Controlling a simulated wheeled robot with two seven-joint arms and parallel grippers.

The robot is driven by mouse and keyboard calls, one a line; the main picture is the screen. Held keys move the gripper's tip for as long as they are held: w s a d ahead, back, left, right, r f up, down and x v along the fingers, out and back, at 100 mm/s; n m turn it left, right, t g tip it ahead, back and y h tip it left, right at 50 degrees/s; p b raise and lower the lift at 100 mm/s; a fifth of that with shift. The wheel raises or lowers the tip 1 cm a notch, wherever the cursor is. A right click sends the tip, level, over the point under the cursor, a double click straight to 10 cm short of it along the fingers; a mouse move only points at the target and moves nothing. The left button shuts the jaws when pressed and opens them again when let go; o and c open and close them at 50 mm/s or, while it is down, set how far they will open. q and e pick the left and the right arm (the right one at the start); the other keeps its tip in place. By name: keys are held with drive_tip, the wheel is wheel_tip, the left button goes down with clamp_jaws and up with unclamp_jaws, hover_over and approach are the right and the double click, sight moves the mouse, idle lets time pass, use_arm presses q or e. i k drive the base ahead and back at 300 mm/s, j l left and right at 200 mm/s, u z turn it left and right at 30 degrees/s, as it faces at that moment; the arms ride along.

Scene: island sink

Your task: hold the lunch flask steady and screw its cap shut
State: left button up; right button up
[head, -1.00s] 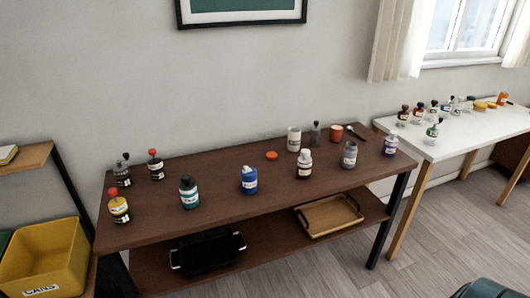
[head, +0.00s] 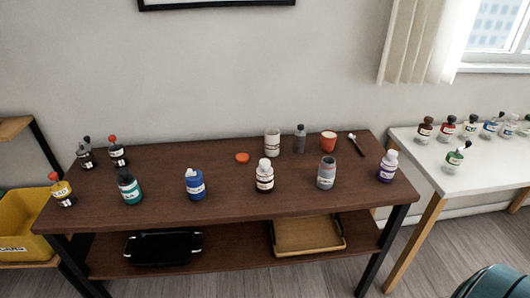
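An orange-red cap (head: 242,157) lies flat on the brown table, apart from any container. An open-looking grey container (head: 326,173) with a label stands upright at the table's front right. A white cylinder (head: 272,142) with a label, also without a visible cap, stands upright behind, right of the cap. The labels are too small to read, so I cannot tell which one is the lunch flask. Neither of my grippers is in the head view.
The brown table (head: 215,215) also holds several bottles, among them a blue one (head: 195,184), a white-capped one (head: 264,175) and a purple one (head: 387,166). An orange cup (head: 328,141) stands at the back. A white table (head: 480,175) is at right, a yellow bin (head: 22,240) at left.

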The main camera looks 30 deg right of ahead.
sight(326, 173)
drive_tip(key=k+l, duration=0.1)
drive_tip(key=l, duration=1.15)
drive_tip(key=k+l, duration=0.15)
drive_tip(key=l, duration=0.45)
